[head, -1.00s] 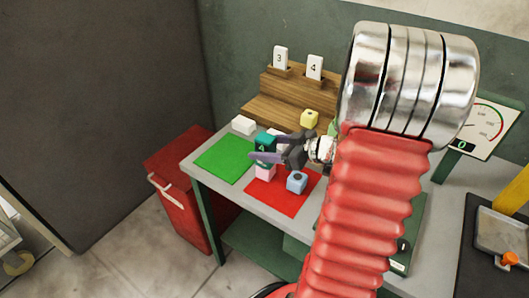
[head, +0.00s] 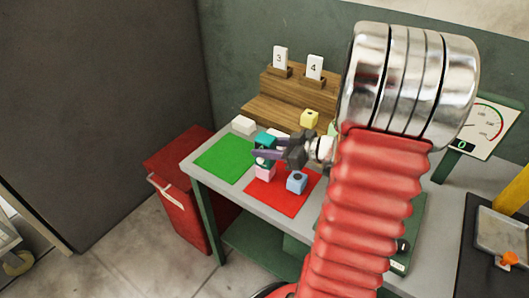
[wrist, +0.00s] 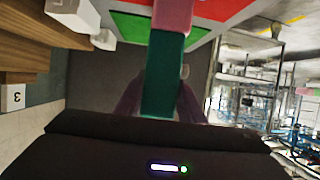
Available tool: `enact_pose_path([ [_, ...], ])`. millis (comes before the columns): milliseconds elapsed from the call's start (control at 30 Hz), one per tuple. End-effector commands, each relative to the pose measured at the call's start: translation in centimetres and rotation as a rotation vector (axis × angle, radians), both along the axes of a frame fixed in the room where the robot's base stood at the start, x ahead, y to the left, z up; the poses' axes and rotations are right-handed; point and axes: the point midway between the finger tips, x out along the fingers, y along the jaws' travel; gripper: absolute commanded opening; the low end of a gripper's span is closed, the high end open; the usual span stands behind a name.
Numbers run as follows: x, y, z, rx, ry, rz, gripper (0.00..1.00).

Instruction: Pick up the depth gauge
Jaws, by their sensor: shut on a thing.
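A tall teal block (head: 265,138) stands near the boundary of the green and red mats. A pink block (head: 265,172) is directly below it; I cannot tell whether the two are joined. My gripper (head: 262,154) is shut on the teal block from the right, with its fingers across the middle. In the wrist view the teal block (wrist: 163,85) runs between the purple fingers, with the pink block (wrist: 173,14) at its far end. No thing is labelled as a depth gauge, so I cannot tell whether the teal block is it.
A blue block (head: 297,182) sits on the red mat (head: 290,207); the green mat (head: 224,158) is bare. A white block (head: 244,125) and yellow block (head: 309,118) are behind. A wooden rack (head: 285,88) holds cards 3 and 4. A dial (head: 488,124) stands right.

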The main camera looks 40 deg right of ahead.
Motion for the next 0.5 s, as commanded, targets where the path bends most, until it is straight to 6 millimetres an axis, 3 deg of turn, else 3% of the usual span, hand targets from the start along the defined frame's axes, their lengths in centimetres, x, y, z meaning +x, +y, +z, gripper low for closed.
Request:
enact_pose_path([
  [133, 0.01, 0.0, 0.02, 0.0, 0.0, 0.0, 0.05],
  [500, 0.01, -0.03, 0.84, 0.0, -0.001, 0.0, 0.05],
])
